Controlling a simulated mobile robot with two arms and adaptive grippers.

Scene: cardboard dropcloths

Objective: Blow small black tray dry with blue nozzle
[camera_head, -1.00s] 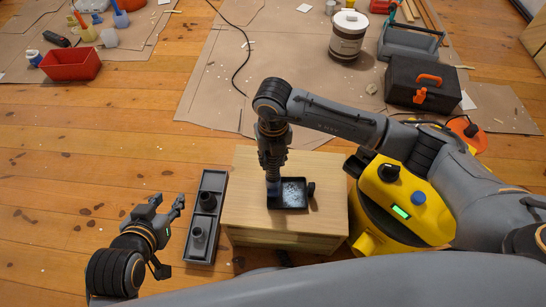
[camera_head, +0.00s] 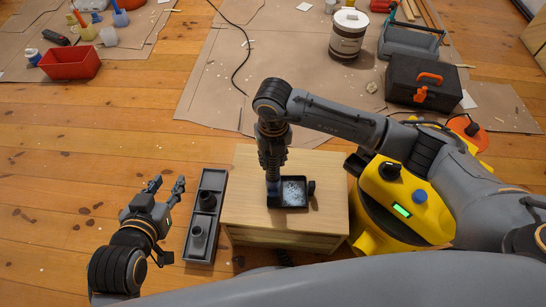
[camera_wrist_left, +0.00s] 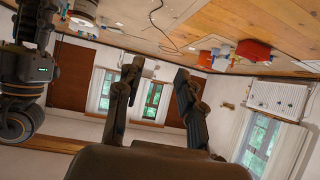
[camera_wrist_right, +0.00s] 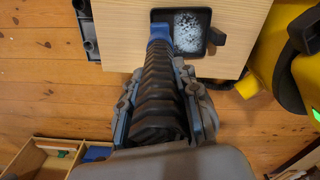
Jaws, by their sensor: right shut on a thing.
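The small black tray (camera_head: 293,192) lies on top of the wooden box. White specks or droplets cover its floor, and it also shows in the right wrist view (camera_wrist_right: 190,32). My right gripper (camera_wrist_right: 163,110) is shut on a ribbed black hose with a blue nozzle (camera_wrist_right: 160,32) at its end. The nozzle points down at the tray's left side; I cannot tell whether it touches the tray. The nozzle also shows in the head view (camera_head: 273,187). My left gripper (camera_head: 166,190) is open and empty over the floor, left of the grey holder.
A long grey holder (camera_head: 199,240) with dark round attachments stands left of the wooden box (camera_head: 255,165). A yellow vacuum machine (camera_head: 400,215) stands to the right. A black toolbox (camera_head: 421,82), a tin (camera_head: 348,35) and a red bin (camera_head: 70,63) lie farther back.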

